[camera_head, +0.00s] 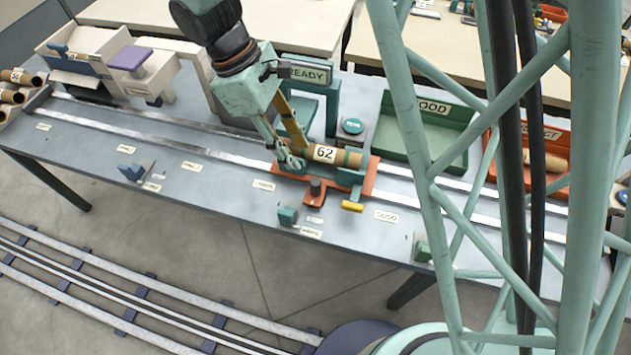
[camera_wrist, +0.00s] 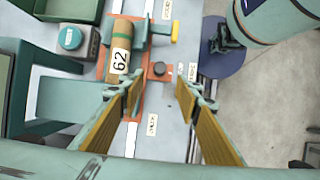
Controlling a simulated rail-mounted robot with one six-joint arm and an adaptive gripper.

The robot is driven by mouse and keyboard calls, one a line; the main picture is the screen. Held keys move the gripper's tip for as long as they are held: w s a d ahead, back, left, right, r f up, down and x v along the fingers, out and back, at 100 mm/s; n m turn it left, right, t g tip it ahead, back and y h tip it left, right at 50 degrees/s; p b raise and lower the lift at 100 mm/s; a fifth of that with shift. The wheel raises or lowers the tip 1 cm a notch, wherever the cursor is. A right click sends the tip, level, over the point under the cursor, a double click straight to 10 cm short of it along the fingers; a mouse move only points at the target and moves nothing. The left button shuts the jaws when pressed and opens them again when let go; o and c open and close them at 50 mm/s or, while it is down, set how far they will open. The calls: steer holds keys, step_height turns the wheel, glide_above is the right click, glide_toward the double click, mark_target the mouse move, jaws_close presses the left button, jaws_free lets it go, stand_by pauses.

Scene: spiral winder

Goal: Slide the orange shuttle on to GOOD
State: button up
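The orange shuttle (camera_head: 368,187) sits on the two pale rails near the table's middle. It carries a brown tube (camera_head: 346,157) marked 62 with a green band. A dark knob (camera_head: 317,187) stands on its front part. The wrist view also shows the shuttle (camera_wrist: 140,72), the tube (camera_wrist: 122,48) and the knob (camera_wrist: 158,69). My gripper (camera_head: 293,156) is above the shuttle's left end in the head view. In the wrist view my gripper (camera_wrist: 158,97) is open and empty, with the knob showing beyond the gap between its fingers. The GOOD label (camera_head: 387,216) is on the table right of the shuttle.
A yellow handle (camera_head: 352,206) sticks out at the shuttle's front right. A green stand with a READY sign (camera_head: 308,74) rises behind. The green GOOD tray (camera_head: 402,148) and an orange tray (camera_head: 556,179) are at the right. The rails right of the shuttle look clear.

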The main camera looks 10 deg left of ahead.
mark_target(315, 182)
steer(key=shift+b+x, duration=1.15)
steer(key=shift+x, duration=5.55)
steer(key=shift+c, duration=0.6)
jaws_close()
steer(key=shift+d, duration=0.1)
steer(key=shift+d, duration=0.1)
